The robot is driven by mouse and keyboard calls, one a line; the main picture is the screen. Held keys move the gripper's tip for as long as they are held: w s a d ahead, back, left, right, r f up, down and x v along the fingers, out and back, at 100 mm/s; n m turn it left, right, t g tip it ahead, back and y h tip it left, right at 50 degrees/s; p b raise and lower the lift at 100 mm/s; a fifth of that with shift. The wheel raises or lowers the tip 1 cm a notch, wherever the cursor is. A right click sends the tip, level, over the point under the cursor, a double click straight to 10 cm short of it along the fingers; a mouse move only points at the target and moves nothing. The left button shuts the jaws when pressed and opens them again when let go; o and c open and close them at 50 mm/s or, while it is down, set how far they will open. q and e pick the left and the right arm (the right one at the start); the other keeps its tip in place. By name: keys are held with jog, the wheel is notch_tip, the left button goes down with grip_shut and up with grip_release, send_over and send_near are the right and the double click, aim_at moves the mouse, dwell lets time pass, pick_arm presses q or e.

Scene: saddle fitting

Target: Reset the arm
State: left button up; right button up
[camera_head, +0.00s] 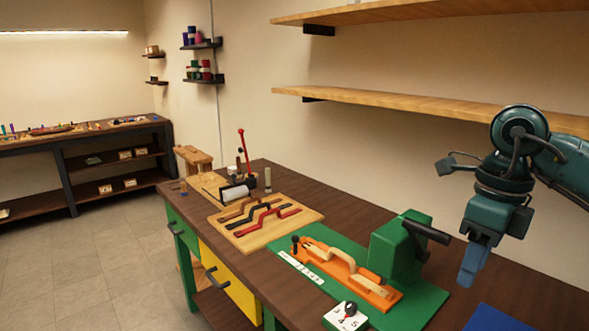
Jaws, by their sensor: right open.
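My right arm comes in from the right edge, dark teal, and bends downward over the workbench. My right gripper (472,266) hangs at its lower end, pointing down, open and with nothing seen in it. It is right of the green block-shaped device (395,250) with a dark lever, and apart from it. My left gripper is not in view.
The dark wooden workbench (340,213) carries an orange fixture (330,257) with a pale handle on a green mat (425,300), a board (300,222) with red and black handles, and a white dial box (346,317). Wall shelves (400,103) hang behind my arm.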

jog(key=a+f+n+g+y, duration=0.2)
jog(key=a+f+y, duration=0.35)
jog(key=a, duration=0.55)
jog(key=s+a+m+t+y, duration=0.1)
jog(key=s+a+m+y, duration=0.3)
jog(key=a+m+y, duration=0.8)
jog(key=w+d+f+m+t+h, duration=0.25)
jog(key=f+m+t+h, duration=0.25)
jog(key=f+m+t, duration=0.55)
jog(key=w+d+f+m+t+h, duration=0.1)
jog(key=d+f+m+t+h, duration=0.55)
jog(key=m, duration=0.75)
jog(key=s+d+f+m+g+h, duration=0.1)
jog(key=s+f+m+g, duration=0.1)
jog(key=s+f, duration=0.4)
jog(key=s+d+f+m+g+h, duration=0.1)
jog(key=s+f+m, duration=0.4)
jog(key=f, duration=0.5)
jog(key=shift+s+d+f+g+h, duration=0.25)
jog(key=shift+s+d+g+h, duration=0.15)
jog(key=shift+s+g+h, duration=0.65)
